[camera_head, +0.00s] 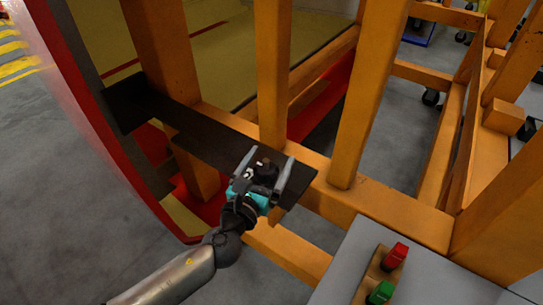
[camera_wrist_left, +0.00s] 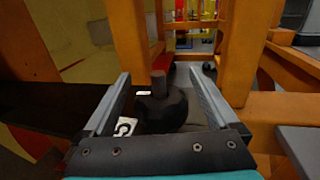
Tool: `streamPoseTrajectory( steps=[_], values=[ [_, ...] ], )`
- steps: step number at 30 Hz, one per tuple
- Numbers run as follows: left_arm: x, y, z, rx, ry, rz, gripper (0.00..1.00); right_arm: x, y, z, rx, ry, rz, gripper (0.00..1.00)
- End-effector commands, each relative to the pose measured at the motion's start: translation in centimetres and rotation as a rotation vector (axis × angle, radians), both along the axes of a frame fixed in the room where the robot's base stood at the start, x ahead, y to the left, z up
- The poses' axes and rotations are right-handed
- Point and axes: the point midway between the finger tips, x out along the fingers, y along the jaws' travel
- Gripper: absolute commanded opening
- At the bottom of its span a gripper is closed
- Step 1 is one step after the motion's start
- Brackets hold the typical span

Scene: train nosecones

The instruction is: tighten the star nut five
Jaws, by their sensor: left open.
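The star nut (camera_head: 265,172) is a dark knob on the dark flat bar (camera_head: 222,140), near the bar's right end. In the left wrist view the star nut (camera_wrist_left: 163,106) is a black lobed knob with a stud rising from its middle. My left gripper (camera_head: 270,170) is open, with one finger on each side of the nut. In the left wrist view the gripper (camera_wrist_left: 160,88) shows its two grey fingers spread, with gaps to the nut. The underside of the nut is partly hidden by the gripper body. My right gripper is not in view.
Orange beams (camera_head: 372,90) stand upright close behind and beside the gripper. A red-edged nosecone shell (camera_head: 95,110) curves along the left.

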Motion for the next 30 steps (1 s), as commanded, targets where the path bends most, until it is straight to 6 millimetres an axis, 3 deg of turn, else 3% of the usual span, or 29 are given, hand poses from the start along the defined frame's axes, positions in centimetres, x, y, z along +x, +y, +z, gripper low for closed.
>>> streamPoseTrajectory(
  steps=[14,30],
  values=[
    [1.02,-0.49,-0.02,-0.001,0.001,-0.001,0.92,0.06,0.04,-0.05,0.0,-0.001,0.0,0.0],
    [1.0,-0.45,-0.02,0.0,0.001,-0.001,0.32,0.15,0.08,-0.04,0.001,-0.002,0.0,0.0]
  ],
)
